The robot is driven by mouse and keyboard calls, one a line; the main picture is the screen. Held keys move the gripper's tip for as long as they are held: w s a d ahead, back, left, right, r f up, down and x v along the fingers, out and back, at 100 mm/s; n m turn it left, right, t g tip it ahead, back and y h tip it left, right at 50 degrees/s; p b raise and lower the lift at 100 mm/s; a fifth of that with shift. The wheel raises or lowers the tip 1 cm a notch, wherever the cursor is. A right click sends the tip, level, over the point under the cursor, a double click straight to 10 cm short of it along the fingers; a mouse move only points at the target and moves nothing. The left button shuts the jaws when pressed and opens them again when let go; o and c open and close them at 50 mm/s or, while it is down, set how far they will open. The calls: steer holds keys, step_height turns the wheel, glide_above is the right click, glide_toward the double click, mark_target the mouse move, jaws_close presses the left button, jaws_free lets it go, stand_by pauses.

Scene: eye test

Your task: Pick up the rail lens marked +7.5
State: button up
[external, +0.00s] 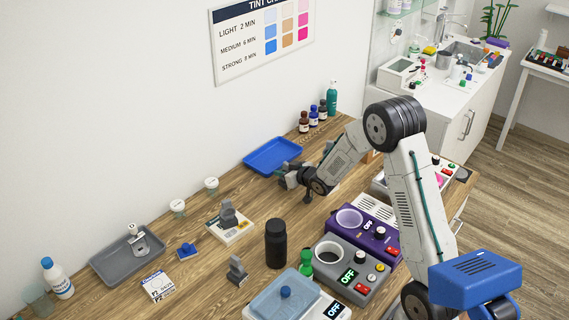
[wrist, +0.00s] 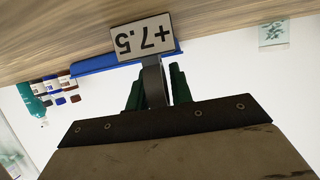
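The rail lens marked +7.5 shows close up in the wrist view, its white label (wrist: 143,37) upside down in the picture. Its narrow grey body (wrist: 154,80) is between the green pads of my gripper (wrist: 157,88), which flank it closely and look shut on it. In the external view my gripper (external: 295,178) is low over the wooden table, by the right end of the blue tray. The lens is mostly hidden there, and I cannot tell whether it touches the table.
The blue tray (external: 262,158) lies by the wall, with several bottles (external: 313,117) to its right. Small cups (external: 211,186), a grey tray (external: 112,262) and a black cylinder (external: 276,243) stand toward the front. A purple device (external: 366,222) is at the right.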

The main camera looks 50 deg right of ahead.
jaws_close()
steer(key=shift+r, duration=0.1)
